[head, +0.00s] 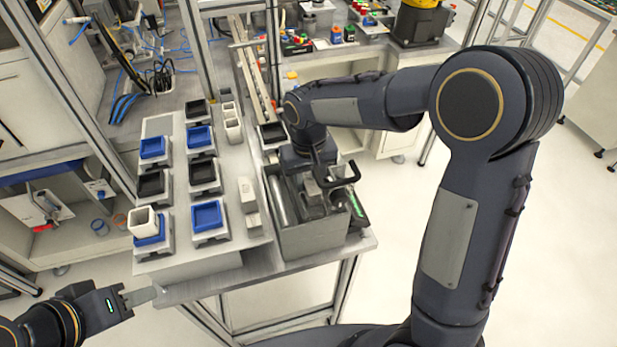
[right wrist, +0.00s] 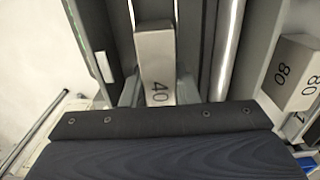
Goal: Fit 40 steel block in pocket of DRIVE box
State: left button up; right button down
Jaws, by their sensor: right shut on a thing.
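The steel block marked 40 (right wrist: 155,45) is between the fingers of my right gripper (right wrist: 157,92) in the right wrist view, and the gripper is shut on it. In the head view my right gripper (head: 318,190) is over the grey open box (head: 315,242) at the table's right end. My own arm and hand partly hide the box's inside. No DRIVE label is readable, so I cannot tell which box or pocket bears that name. My left gripper (head: 139,297) is at the lower left, clear of the table's front edge; its finger opening cannot be made out.
A round steel bar (head: 277,200) lies along the box's left side. A white board (head: 170,265) holds several blue and black square trays. Frame posts rise behind.

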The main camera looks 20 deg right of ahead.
jog(key=shift+f, duration=0.15)
dwell(0.5)
jog(key=c, duration=1)
grip_release()
jog(key=shift+c, duration=0.2)
jog(key=shift+d+r+p, duration=0.1)
jog(key=shift+r+p, duration=0.95)
jog(key=shift+r, duration=0.3)
jog(key=shift+r+p, duration=1.75)
jog(key=shift+r, duration=0.45)
